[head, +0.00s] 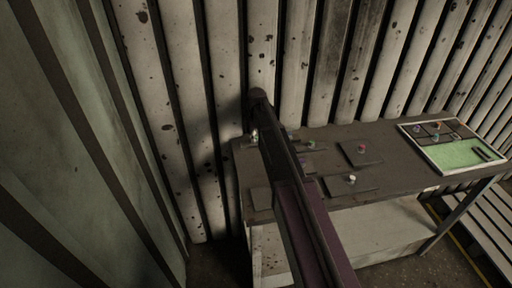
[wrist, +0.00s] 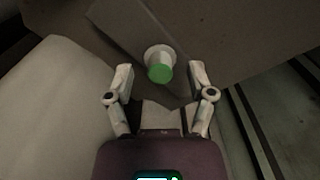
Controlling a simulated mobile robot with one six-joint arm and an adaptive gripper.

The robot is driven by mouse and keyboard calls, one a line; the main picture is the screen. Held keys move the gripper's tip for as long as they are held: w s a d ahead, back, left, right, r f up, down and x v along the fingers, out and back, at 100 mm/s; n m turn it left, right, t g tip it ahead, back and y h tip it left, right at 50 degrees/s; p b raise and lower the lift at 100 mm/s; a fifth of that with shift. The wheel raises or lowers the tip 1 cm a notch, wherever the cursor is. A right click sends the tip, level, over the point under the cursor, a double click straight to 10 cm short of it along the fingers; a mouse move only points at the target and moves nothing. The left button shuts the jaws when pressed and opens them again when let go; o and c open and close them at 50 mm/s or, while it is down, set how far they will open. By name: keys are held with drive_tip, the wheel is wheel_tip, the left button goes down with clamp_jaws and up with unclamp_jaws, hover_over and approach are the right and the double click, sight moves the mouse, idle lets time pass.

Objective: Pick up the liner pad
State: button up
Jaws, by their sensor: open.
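No part is labelled, so I cannot tell for certain which piece is the liner pad. In the wrist view a knob with a green top and pale base (wrist: 160,65) stands on a dark flat plate (wrist: 115,25). My gripper (wrist: 160,70) is open, with one finger on each side of the knob and gaps between. Its height over the plate is unclear. In the head view my arm hides most of the gripper and the table below it. Other flat plates there bear a red knob (head: 362,149), a white knob (head: 350,180) and a green knob (head: 311,144).
The plates lie on a dark-topped table (head: 400,150). A pale-rimmed tray (head: 421,158) with a green area and small knobbed parts lies at its right end. A corrugated wall (head: 220,90) stands close behind, and a pale panel (head: 70,130) at left.

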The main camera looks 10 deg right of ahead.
drive_tip(key=shift+f, duration=0.5)
clamp_jaws()
idle(0.3)
